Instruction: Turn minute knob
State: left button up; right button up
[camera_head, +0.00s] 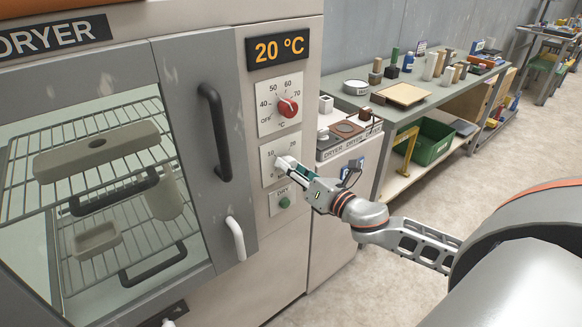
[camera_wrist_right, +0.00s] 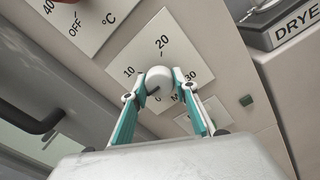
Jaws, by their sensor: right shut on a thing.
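The minute knob is a small white dial (camera_wrist_right: 158,82) on a square plate marked 10, 20 and 30 (camera_wrist_right: 150,50). My right gripper (camera_wrist_right: 158,90) has its two teal-edged fingers on either side of the knob, shut on it. In the head view the right gripper (camera_head: 286,167) reaches the minute plate (camera_head: 268,152) from the right and covers most of the knob. The knob's pointer shows as a dark mark facing the lower left in the wrist view. My left gripper is not in view.
Above the minute plate is the red temperature knob (camera_head: 288,108), under a display (camera_head: 278,49) reading 20 °C. Below it is a green button (camera_head: 284,203). To the left are the dryer door's black handle (camera_head: 215,132) and a white lever (camera_head: 236,238). A workbench (camera_head: 430,100) stands to the right.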

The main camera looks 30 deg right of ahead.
dwell(0.5)
jog(key=o, duration=1.1)
jog(key=shift+s, duration=0.1)
jog(key=s+d, duration=0.1)
jog(key=s, duration=1)
jog(key=shift+s+d, duration=0.2)
jog(key=shift+s, duration=0.2)
